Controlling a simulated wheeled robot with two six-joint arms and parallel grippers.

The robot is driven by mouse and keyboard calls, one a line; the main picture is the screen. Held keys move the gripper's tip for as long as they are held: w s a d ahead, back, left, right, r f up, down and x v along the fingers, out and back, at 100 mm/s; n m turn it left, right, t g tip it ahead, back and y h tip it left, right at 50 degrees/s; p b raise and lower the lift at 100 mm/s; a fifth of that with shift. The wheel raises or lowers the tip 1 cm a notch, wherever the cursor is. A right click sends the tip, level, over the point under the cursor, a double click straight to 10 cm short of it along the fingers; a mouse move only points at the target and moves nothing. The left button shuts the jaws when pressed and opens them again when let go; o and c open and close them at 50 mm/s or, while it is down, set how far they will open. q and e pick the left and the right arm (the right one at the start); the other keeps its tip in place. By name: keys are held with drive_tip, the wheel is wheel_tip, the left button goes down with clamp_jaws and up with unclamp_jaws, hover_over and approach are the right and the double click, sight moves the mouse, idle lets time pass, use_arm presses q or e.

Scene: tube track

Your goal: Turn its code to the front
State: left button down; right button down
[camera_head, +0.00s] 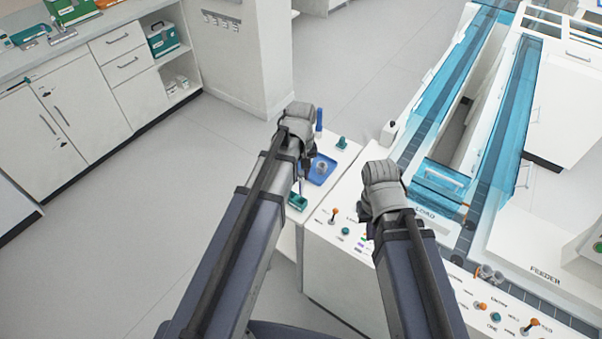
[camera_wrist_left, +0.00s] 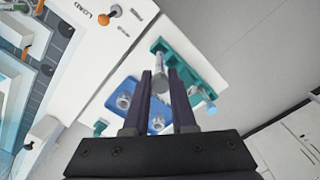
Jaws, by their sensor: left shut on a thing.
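In the left wrist view, my left gripper (camera_wrist_left: 163,80) is shut on a grey, tube-like piece (camera_wrist_left: 160,76) between its two dark fingers. No code can be made out on it. A teal stand (camera_wrist_left: 196,72) lies just beyond the fingertips; I cannot tell whether the held piece touches it. The stand also shows in the head view (camera_head: 297,202), below my left wrist. My right gripper (camera_head: 382,188) hangs over the white machine's left corner; its fingers are hidden behind its own wrist.
A blue tray (camera_head: 329,174) with round clear pieces sits on the white side table, beside my left gripper. The machine panel has orange-topped switches (camera_head: 334,214). Blue covered tracks (camera_head: 505,110) run back at right. Grey floor (camera_head: 150,200) is open at left.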

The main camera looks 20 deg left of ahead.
sight(301, 195)
use_arm(q)
drive_tip(key=shift+f+b, duration=2.9)
drive_tip(key=shift+f, duration=0.15)
drive_tip(key=n, duration=1)
drive_tip(key=shift+n, duration=0.3)
drive_tip(key=n, duration=0.9)
drive_tip(key=shift+f, duration=0.15)
